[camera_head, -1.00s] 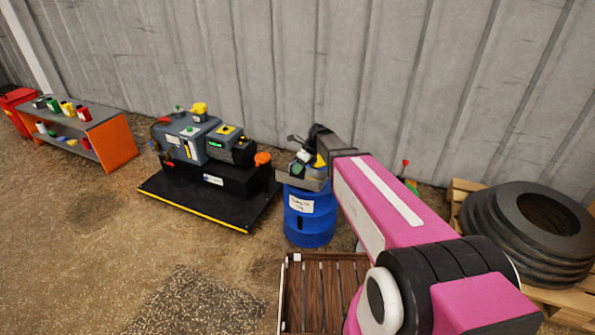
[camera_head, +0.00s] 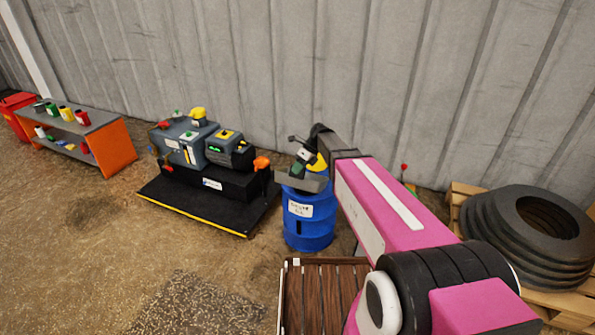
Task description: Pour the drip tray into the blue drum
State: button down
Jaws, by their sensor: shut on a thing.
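The blue drum (camera_head: 309,222) stands upright on the floor with a white label on its side. The grey drip tray (camera_head: 302,183) is above the drum's top and looks tilted. My gripper (camera_head: 303,168) is at the tray, shut on it, at the end of my pink arm. The fingertips are small and partly hidden by the wrist. The tray's inside and the drum's opening cannot be made out.
A grey pump unit on a black base (camera_head: 208,205) with a yellow edge stands left of the drum. A slatted wooden crate (camera_head: 320,300) is in front. Black rings (camera_head: 530,235) lie stacked on a pallet at right. An orange-ended shelf (camera_head: 117,150) stands far left.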

jog(key=shift+w+d+r+m+g+y, duration=0.15)
jog(key=shift+w+d+r+g+y, duration=0.1)
jog(key=shift+w+r+g, duration=0.3)
jog(key=shift+w+d+r+m+g+y, duration=0.1)
jog(key=shift+w+d+r+g+y, duration=0.1)
jog(key=shift+w+r+g, duration=0.3)
jog(key=shift+w+d+r+m+g+y, duration=0.15)
jog(key=shift+w+d+r+g+y, duration=0.1)
jog(key=shift+w+r+g, duration=0.3)
dwell(0.9)
jog(key=shift+w+d+r+m+g+y, duration=0.1)
jog(key=shift+w+d+r+g+y, duration=0.15)
jog(key=shift+w, duration=0.2)
jog(key=shift+w+d+r+m+g+y, duration=0.1)
jog(key=shift+w+r+g+y, duration=0.1)
jog(key=shift+w+g, duration=0.25)
jog(key=shift+w+d+r+m+g+y, duration=0.1)
jog(key=shift+w+d+r+g+y, duration=0.1)
jog(key=shift+w, duration=0.3)
dwell(0.7)
dwell(0.9)
